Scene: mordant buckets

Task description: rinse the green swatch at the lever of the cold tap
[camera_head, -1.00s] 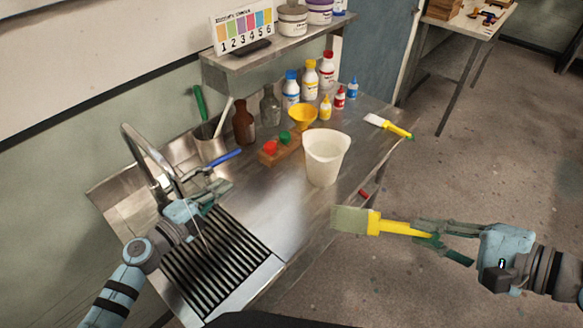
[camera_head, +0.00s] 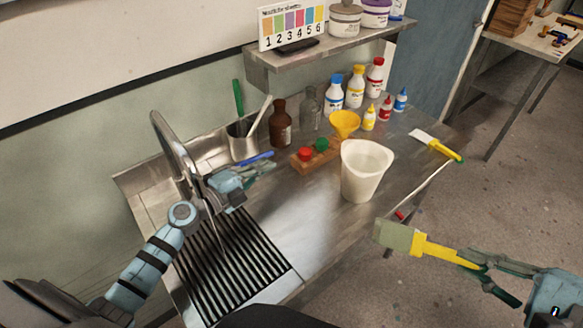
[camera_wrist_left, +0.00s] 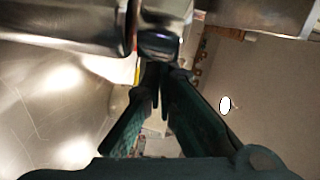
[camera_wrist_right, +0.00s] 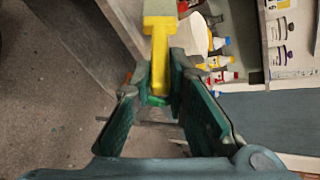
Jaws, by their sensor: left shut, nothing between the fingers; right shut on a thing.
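The green swatch (camera_head: 393,236), a pale grey-green square, is on a yellow handle (camera_head: 440,251). My right gripper (camera_head: 478,266) is shut on that handle and holds the swatch in front of the worktop, past its front edge. The handle also shows in the right wrist view (camera_wrist_right: 159,55). The chrome tap (camera_head: 178,150) stands at the sink on the left. A blue lever (camera_head: 257,159) lies beside my left gripper (camera_head: 268,169), which is shut and empty; I cannot tell if they touch. Chrome tap parts (camera_wrist_left: 165,30) fill the top of the left wrist view.
A white bucket (camera_head: 366,172) stands mid-worktop, with a wooden block (camera_head: 315,158) bearing red and green caps behind it. Bottles (camera_head: 357,86) and a yellow funnel (camera_head: 344,122) stand further back. A black ribbed drainer (camera_head: 230,265) lies front left. Another yellow-handled tool lies at the right end.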

